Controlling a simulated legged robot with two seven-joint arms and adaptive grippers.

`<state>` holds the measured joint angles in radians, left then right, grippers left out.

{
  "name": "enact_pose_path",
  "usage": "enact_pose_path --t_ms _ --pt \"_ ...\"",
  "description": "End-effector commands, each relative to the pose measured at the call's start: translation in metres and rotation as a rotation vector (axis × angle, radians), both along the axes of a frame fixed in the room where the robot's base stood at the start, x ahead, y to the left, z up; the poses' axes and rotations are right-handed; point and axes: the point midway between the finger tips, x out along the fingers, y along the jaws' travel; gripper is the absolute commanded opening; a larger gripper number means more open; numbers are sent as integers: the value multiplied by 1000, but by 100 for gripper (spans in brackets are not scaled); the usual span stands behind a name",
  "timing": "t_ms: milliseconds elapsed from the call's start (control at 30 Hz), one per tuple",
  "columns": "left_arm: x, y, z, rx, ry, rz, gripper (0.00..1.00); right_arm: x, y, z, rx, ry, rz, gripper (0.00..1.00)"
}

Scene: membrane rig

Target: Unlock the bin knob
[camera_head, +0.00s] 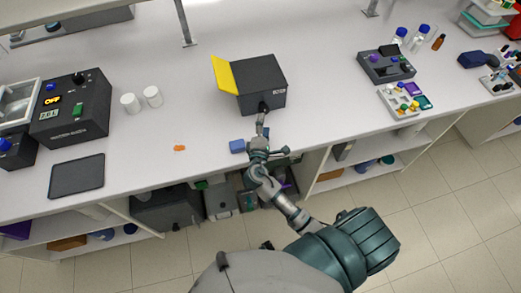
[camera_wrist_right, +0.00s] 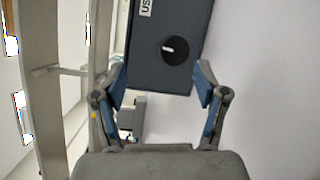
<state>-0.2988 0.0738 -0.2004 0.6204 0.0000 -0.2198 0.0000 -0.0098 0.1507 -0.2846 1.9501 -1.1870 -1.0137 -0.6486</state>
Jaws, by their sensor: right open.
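The bin (camera_head: 262,84) is a dark box with a yellow flap (camera_head: 226,74) raised at its left side, standing on the white bench. In the right wrist view the bin's dark face (camera_wrist_right: 148,68) carries a round black knob (camera_wrist_right: 176,50) with a short white mark. My right gripper (camera_head: 262,116) is in front of the bin's knob side. In the right wrist view its two fingers (camera_wrist_right: 160,88) are spread, with the knob ahead and between them, and they appear apart from it. My left gripper does not show.
A blue block (camera_head: 237,146) lies on the bench left of my right gripper. Two white cups (camera_head: 141,98), a control box (camera_head: 70,108) and a dark tablet (camera_head: 77,176) stand or lie to the left. A knobbed device (camera_head: 387,65) and a small parts tray (camera_head: 404,101) are at right.

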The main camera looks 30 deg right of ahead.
Motion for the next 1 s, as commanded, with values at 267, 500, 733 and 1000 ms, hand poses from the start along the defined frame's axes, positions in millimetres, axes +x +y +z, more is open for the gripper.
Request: enact_pose_path --t_ms 267,500,733,1000 --pt "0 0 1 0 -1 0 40 -18 16 -1 0 1 2 72" --pt "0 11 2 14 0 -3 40 -33 22 -4 4 1 1 72" --pt "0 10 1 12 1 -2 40 -47 32 -6 5 2 1 72" --pt "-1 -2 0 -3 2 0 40 -64 47 -6 2 1 2 72"
